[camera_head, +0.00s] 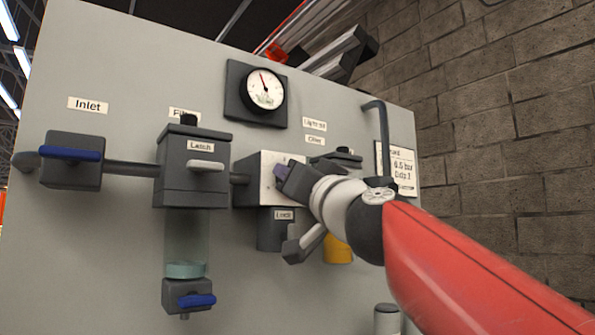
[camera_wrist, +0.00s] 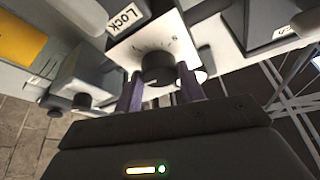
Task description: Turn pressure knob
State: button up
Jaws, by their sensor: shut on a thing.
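The pressure knob (camera_wrist: 158,68) is a round dark knob on a pale dial plate (camera_wrist: 141,40) with small marks around it, seen in the wrist view. My gripper (camera_wrist: 162,88) has one finger on each side of the knob and is shut on it. In the head view my gripper (camera_head: 282,172) reaches the white-faced regulator block (camera_head: 268,180) in the middle of the panel, and my wrist hides the knob there. The round pressure gauge (camera_head: 264,89) above has a white face and a red needle pointing up and slightly left.
Left of the regulator are the filter (camera_head: 192,182) with a pale latch handle (camera_head: 206,165) and the inlet valve with a blue handle (camera_head: 70,153). A drain valve (camera_head: 188,296) hangs below. A bent pipe (camera_head: 382,130) and a notice card (camera_head: 402,168) are at right.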

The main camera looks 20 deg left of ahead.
jog(key=shift+s+a+r+m+h+p, duration=0.1)
jog(key=shift+m+h+p, duration=0.8)
jog(key=shift+m, duration=1.65)
jog(key=shift+w+d+f+m+h+p, duration=0.1)
jog(key=shift+m+h+p, duration=0.75)
jog(key=shift+m, duration=1.65)
jog(key=shift+s+a+r+m+h+p, duration=0.1)
jog(key=shift+m+h+p, duration=0.35)
jog(key=shift+m+h, duration=1.5)
jog(key=shift+m+y, duration=0.5)
jog(key=shift+m, duration=0.2)
jog(key=o, duration=1)
jog(key=shift+s, duration=0.1)
